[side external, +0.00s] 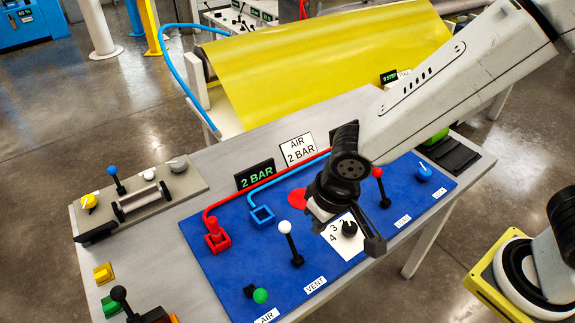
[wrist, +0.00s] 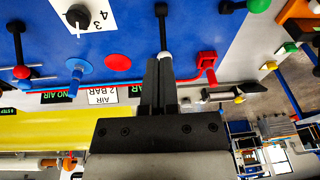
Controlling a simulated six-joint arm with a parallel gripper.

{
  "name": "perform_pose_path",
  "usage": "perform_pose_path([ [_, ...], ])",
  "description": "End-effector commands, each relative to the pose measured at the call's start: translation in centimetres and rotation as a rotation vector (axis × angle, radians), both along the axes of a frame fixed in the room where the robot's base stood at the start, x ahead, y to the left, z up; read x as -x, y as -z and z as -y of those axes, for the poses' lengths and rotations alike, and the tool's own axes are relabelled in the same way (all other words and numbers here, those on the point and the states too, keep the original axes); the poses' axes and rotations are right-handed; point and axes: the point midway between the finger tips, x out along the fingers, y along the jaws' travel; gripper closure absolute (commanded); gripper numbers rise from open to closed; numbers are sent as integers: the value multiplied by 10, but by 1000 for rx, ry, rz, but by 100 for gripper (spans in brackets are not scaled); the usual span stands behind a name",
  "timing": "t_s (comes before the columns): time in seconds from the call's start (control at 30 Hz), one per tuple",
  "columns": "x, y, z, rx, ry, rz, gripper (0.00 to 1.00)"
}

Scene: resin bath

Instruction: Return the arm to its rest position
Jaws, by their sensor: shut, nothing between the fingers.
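My arm reaches in from the upper right in the side view. My gripper (side external: 374,246) hangs over the blue panel (side external: 215,258), near the white dial plate (side external: 335,238) with its black knob. In the wrist view my gripper (wrist: 160,62) has its two dark fingers together, with nothing held. There the fingertips overlap the white ball of a lever (wrist: 163,35); whether they touch it I cannot tell. In the side view that white-ball lever (side external: 288,238) stands left of my gripper, apart from it.
A red-ball lever (side external: 381,186) and a blue knob (side external: 423,172) stand right of my gripper. A red hose fitting (side external: 217,238), a blue socket (side external: 262,215) and a green-ball lever (side external: 260,296) are leftward. A yellow sheet roll (side external: 320,55) lies behind. A display (side external: 256,177) reads 2 BAR.

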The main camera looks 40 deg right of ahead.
Motion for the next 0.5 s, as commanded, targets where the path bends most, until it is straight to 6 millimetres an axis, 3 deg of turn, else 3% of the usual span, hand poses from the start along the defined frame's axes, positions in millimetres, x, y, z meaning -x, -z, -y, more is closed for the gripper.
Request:
perform_pose_path([
  [0.03, -5, -2, 18, 0, 16, 4, 100],
  [0.2, -14, -5, 68, 4, 39, 18, 100],
  [0.5, -10, -9, 152, 22, 80, 43, 100],
])
